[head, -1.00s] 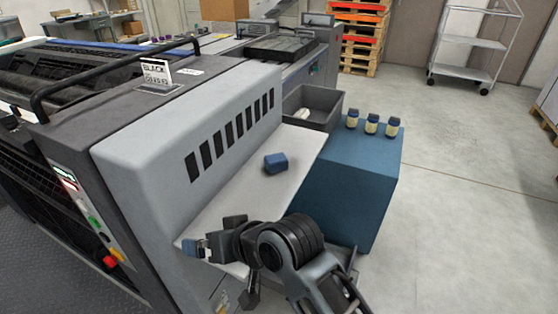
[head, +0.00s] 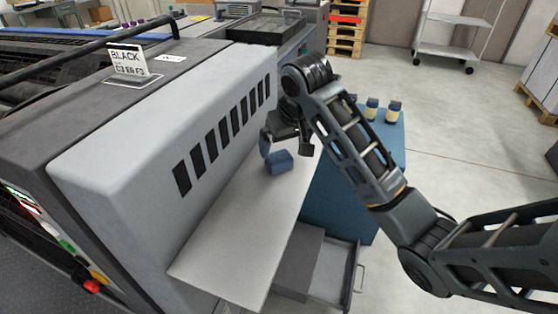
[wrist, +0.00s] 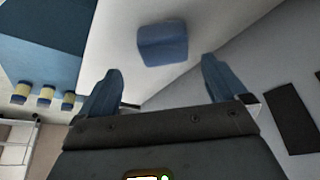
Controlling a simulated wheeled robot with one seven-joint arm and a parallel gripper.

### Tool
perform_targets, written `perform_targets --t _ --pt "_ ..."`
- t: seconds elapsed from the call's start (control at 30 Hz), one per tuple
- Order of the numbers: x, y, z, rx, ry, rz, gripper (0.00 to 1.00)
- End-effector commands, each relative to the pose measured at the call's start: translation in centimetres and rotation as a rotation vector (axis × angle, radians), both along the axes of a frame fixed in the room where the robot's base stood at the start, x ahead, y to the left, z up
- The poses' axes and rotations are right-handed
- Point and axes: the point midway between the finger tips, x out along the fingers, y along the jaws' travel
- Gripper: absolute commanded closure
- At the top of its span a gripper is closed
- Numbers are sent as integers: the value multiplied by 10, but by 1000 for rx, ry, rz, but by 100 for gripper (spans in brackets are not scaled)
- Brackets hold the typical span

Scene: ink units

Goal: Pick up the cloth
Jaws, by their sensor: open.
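The cloth (head: 279,162) is a small folded blue bundle lying on a pale shelf (head: 238,225) beside the grey press. It also shows in the wrist view (wrist: 162,44), ahead of my fingertips and roughly centred between them. My gripper (head: 287,146) is right by the cloth in the head view, with its fingers pointing down. In the wrist view my gripper (wrist: 162,80) has its two blue-tipped fingers spread wide with nothing between them. The cloth looks apart from both fingers.
The grey press cover (head: 165,130) with dark slots rises along the shelf's left side. A blue cabinet (head: 335,210) stands to the right, with several bottles (head: 393,111) on top. An open drawer (head: 335,272) is below. A wheeled rack (head: 452,38) stands at the back.

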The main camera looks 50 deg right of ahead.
Motion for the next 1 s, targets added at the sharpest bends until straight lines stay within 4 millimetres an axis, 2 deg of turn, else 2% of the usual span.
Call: perform_targets --t 0.4,0.53,0.73,0.77,1.0 --pt "16 -2 -50 0 -1 -1 1" --pt "19 -3 -57 0 -2 0 1" --pt "20 -3 -57 0 -3 0 1" --pt "20 -3 -57 0 -3 0 2" --pt "20 -3 -57 0 -3 0 25"
